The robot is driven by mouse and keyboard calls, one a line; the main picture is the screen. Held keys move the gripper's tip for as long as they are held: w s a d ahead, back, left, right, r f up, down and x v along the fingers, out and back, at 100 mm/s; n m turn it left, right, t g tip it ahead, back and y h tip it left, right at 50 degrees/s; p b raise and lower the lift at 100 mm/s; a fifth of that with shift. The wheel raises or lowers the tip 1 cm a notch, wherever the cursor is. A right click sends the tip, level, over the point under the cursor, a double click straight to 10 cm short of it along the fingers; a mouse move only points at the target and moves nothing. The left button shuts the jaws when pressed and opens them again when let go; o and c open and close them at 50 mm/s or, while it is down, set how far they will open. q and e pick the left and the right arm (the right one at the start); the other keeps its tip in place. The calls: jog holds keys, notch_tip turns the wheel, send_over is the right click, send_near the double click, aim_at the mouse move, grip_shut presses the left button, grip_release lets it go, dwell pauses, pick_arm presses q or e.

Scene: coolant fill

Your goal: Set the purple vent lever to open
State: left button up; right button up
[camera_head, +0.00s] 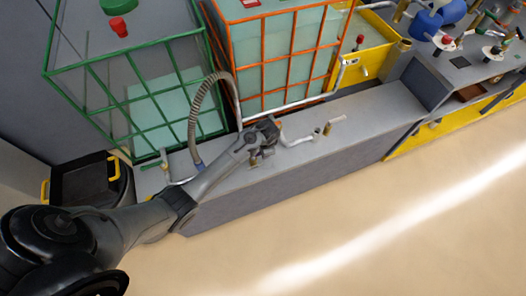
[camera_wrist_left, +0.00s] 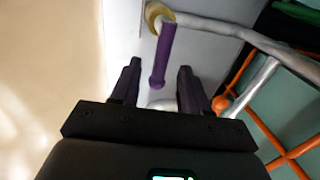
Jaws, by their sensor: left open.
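The purple vent lever (camera_wrist_left: 166,55) shows in the left wrist view as a short purple bar. Its upper end is at a brass-coloured ring (camera_wrist_left: 154,14) by a pale pipe, and its lower end hangs toward my gripper. My left gripper (camera_wrist_left: 158,67) is open, with one finger on each side of the lever's lower end; I cannot tell whether either touches it. In the head view my left gripper (camera_head: 264,146) is over the grey ledge and hides the lever. My right gripper is not in view.
A green-caged tank (camera_head: 130,95) and an orange-caged tank (camera_head: 285,60) stand behind the grey ledge (camera_head: 375,115). A ribbed hose (camera_head: 193,115) arches beside my left arm. Pipes run along the ledge, with another valve (camera_head: 327,129) to the right. The floor in front is clear.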

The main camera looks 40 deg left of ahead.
pick_arm(q)
jog(key=shift+f, duration=0.45)
grip_shut()
